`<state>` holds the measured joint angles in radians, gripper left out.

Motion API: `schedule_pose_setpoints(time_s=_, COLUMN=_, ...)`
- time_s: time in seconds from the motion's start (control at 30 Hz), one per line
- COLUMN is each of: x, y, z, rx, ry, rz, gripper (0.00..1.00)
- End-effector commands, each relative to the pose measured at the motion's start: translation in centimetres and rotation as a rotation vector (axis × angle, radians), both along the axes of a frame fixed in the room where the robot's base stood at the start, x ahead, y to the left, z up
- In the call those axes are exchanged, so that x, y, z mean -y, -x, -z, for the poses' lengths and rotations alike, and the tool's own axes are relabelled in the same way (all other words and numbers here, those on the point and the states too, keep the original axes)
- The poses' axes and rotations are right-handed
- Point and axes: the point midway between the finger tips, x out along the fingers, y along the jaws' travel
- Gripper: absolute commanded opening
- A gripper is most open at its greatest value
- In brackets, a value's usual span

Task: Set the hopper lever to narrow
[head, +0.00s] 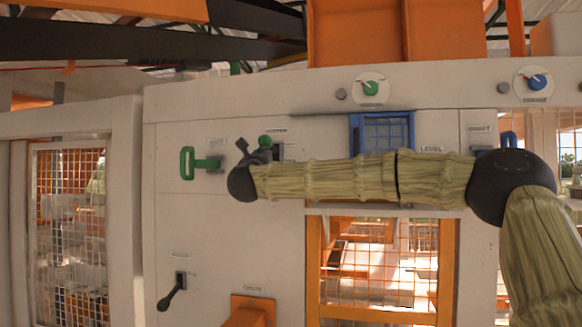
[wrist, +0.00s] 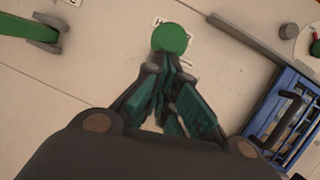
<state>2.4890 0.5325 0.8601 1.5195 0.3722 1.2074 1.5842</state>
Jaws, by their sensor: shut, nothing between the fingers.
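The hopper lever shows as a green ball knob (head: 265,141) on the pale panel, under a small label. In the wrist view the green knob (wrist: 170,38) is just beyond my fingertips. My gripper (head: 252,150) is at the knob's lower left in the head view. In the wrist view my gripper (wrist: 166,66) has its fingers together and empty, with the tips close to the knob; I cannot tell whether they touch it. The lever's shaft and most of its slot are hidden by the fingers. The label's marks are too small to read.
A green handle (head: 188,163) sticks out left of my gripper. A blue-framed mesh window (head: 386,132) is to the right, behind my arm. A black lever (head: 173,291) is lower left, and an orange chute (head: 251,308) is below. Dials sit along the top.

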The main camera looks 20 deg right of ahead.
Motion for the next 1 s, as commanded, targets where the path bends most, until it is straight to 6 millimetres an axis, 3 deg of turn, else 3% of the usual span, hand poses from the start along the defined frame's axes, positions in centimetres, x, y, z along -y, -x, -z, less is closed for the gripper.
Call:
schedule_pose_setpoints(time_s=0.5, x=-0.6, y=-0.2, z=-3.0, rx=-0.051, ry=-0.038, rz=-0.006, gripper=0.00)
schedule_pose_setpoints(time_s=1.0, x=-0.5, y=-0.2, z=-3.3, rx=-0.050, ry=-0.036, rz=-0.005, gripper=0.00)
